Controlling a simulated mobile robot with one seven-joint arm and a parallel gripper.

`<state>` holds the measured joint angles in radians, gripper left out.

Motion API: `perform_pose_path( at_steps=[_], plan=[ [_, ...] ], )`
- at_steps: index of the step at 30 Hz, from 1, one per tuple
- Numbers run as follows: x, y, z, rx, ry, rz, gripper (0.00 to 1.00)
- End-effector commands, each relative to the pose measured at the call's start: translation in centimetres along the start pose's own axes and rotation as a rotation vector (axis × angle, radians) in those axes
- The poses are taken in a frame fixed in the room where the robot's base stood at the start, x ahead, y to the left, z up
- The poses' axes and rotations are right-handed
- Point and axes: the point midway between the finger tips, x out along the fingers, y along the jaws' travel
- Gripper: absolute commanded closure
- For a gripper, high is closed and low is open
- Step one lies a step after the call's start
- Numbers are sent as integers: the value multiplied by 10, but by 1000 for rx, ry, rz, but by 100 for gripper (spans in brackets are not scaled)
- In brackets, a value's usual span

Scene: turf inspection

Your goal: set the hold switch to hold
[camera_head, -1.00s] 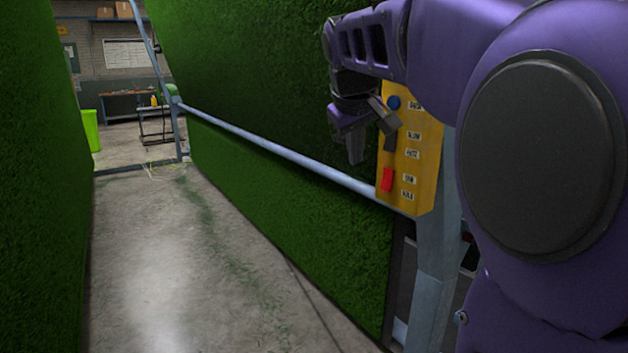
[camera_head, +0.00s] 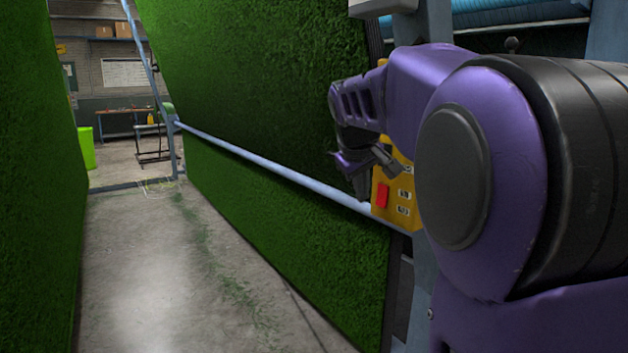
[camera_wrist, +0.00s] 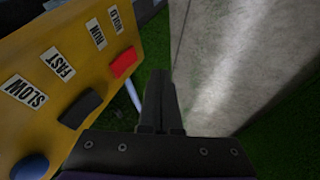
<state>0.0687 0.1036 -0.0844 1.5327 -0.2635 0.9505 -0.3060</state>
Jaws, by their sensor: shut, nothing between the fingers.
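The yellow control box (camera_head: 409,225) is mounted on the post at the end of the rail. Its red rocker switch (camera_head: 382,195) sits beside the RUN and HOLD labels; I cannot tell which way it is tipped. In the wrist view the red switch (camera_wrist: 123,63) is left of my gripper (camera_wrist: 160,85), which is shut and empty, with a gap between them in the picture. A black rocker (camera_wrist: 80,109) sits by SLOW and FAST, and a blue button (camera_wrist: 30,167) is at the lower left. In the head view my gripper (camera_head: 386,161) is just above the red switch and hides the box's upper controls.
A blue-grey rail (camera_head: 270,160) runs along the green turf panel (camera_head: 280,210) towards the box. Another turf wall (camera_head: 35,180) stands at the left. The concrete aisle (camera_head: 150,270) between them is clear. A bench (camera_head: 125,112) stands far back.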

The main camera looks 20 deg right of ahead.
Motion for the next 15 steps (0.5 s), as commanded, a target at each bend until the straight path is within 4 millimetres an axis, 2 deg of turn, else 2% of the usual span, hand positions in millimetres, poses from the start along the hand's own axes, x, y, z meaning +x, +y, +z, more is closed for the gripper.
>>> perform_pose_path(
  at_steps=[1,4,9,15],
  plan=[
    [13,-1,1,0,-3,0,100],
    [33,-1,1,-1,-2,0,100],
    [44,23,1,2,-1,1,100],
    [50,33,1,-1,1,1,100]
  ],
)
